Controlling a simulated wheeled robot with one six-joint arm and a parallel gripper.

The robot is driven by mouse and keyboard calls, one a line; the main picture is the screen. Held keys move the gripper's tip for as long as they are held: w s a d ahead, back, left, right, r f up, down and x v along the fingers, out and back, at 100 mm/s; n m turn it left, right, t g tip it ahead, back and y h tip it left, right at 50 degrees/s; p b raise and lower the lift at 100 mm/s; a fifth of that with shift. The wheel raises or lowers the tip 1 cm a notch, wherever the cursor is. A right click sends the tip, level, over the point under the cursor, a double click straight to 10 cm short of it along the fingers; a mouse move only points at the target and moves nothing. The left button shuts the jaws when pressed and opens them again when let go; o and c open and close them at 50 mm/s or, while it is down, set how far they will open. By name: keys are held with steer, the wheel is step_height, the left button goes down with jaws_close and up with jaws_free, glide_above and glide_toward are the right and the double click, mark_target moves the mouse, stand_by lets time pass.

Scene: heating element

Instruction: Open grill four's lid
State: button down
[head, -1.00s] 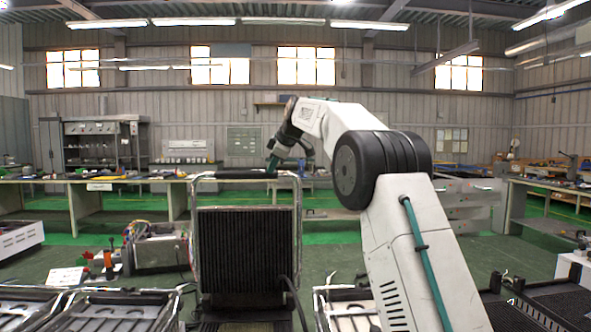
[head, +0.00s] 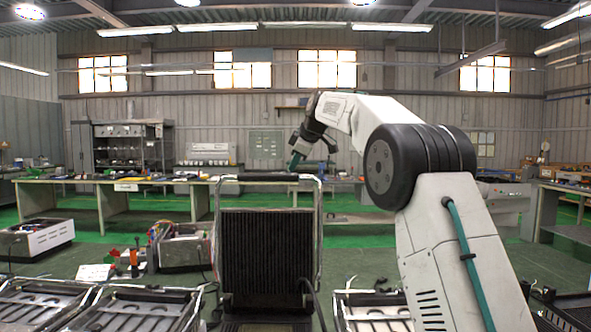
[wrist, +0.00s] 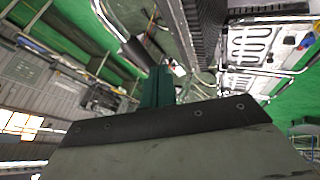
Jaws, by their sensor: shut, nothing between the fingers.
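A grill lid (head: 268,250) with a dark ribbed inner face stands upright in the head view, in a metal tube frame with a dark handle bar (head: 262,177) across its top. I cannot read a number on it. My gripper (head: 293,163) is at the right end of that bar, its green fingers pointing down; whether they touch the bar is unclear. In the wrist view the green fingers (wrist: 158,86) are together with nothing between them. A dark ribbed surface (wrist: 205,25), apparently the lid, runs beside them.
Other grills with low, flat tops (head: 140,308) stand at the lower left, and another (head: 372,310) is right of the lid. The wrist view shows a panel with looped heating elements (wrist: 262,45). Long workbenches (head: 110,190) stand behind, across a green floor.

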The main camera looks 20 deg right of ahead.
step_height(320, 180, up, 8)
steer(key=s+d, duration=0.3)
steer(key=s+f+m+g, duration=0.35)
steer(key=f+m, duration=0.35)
steer(key=f, duration=0.4)
steer(key=s+a+f+m+g, duration=0.1)
steer(key=s+a+f, duration=0.3)
steer(key=s, duration=1.3)
steer(key=s+a+f+m+h, duration=0.1)
steer(key=s+a+f, duration=0.4)
steer(key=s+f, duration=0.5)
steer(key=s+a+f+m+g+h, duration=0.1)
steer(key=s+a+f, duration=0.4)
steer(key=s, duration=1.8)
step_height(320, 180, down, 2)
steer(key=shift+s+f+m+g, duration=0.25)
steer(key=shift+s+m+g, duration=0.1)
steer(key=shift+m, duration=0.55)
steer(key=c, duration=2.1)
jaws_free()
steer(key=shift+c, duration=0.2)
